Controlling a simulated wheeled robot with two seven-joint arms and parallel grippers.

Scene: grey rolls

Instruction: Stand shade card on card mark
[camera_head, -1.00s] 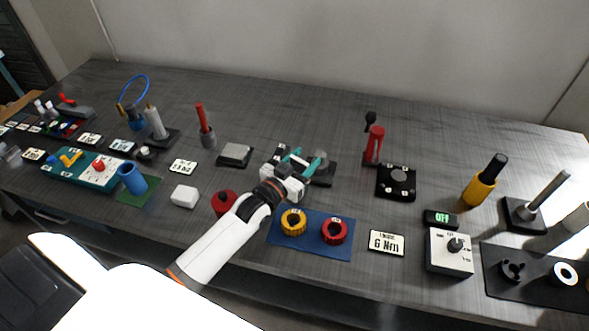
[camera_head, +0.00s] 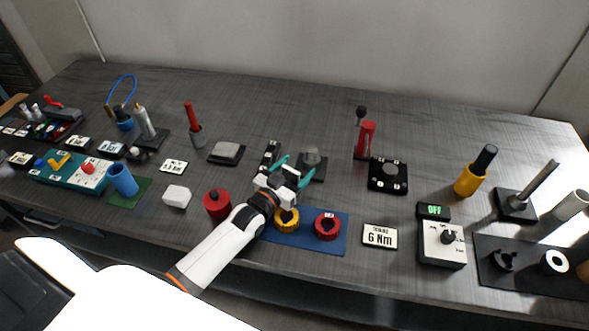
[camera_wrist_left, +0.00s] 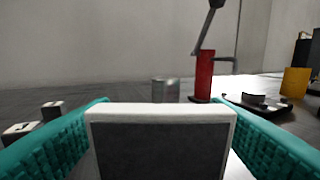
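The shade card (camera_wrist_left: 160,148) appears in the left wrist view as a broad dark panel with a pale top edge. It stands between the two teal fingers of my left gripper (camera_head: 291,170), which appear to hold it by its sides. In the head view the gripper is low over the table, just behind the blue mat, and mostly hides the card. I cannot tell whether the card touches the table. I cannot make out the card mark; the gripper or card may cover it. My right gripper is not in view.
A black strip with pale squares (camera_head: 269,152) and a grey cylinder on a dark base (camera_head: 313,158) flank the gripper closely. The blue mat (camera_head: 336,244) holds a yellow and a red ring. A red cylinder (camera_head: 217,204) stands left. The back of the table is clear.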

